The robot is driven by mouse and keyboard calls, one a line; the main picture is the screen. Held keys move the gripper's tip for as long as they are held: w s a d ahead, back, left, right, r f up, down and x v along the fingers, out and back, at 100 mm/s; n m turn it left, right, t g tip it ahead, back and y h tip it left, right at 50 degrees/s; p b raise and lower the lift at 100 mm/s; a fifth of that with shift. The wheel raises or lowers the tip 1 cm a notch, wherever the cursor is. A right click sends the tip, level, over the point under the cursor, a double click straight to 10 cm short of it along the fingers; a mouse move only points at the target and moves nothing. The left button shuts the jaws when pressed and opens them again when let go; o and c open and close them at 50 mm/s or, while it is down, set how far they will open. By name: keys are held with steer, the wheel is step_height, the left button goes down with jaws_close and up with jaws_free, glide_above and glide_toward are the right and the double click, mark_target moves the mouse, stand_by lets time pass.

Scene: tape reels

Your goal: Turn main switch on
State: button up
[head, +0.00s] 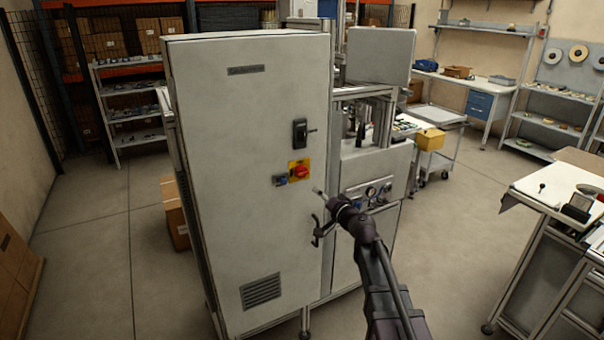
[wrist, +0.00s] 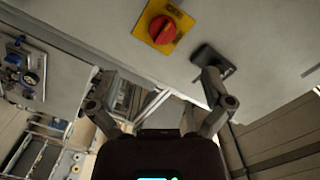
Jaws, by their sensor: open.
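The main switch is a red rotary knob (head: 301,171) on a yellow plate, mounted on the front of a tall grey cabinet (head: 225,130). It also shows at the top middle of the wrist view (wrist: 163,29). I cannot tell the knob's turned position for certain. My gripper (head: 319,213) is open and empty, to the lower right of the knob in the head view. In the wrist view my fingers (wrist: 160,80) are spread apart below the knob, and it is clear of both.
A panel with gauges (head: 372,192) is on the machine to the right. A workbench (head: 560,190) stands at far right. Open floor lies left.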

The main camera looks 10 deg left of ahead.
mark_target(304, 174)
steer(key=shift+w+d+r+m+t, duration=0.1)
steer(key=shift+w+r+m+t, duration=0.45)
steer(key=shift+w+m, duration=0.2)
steer(key=x, duration=1.3)
steer(key=shift+w+f, duration=0.2)
steer(key=shift+w, duration=0.2)
steer(key=c, duration=1.1)
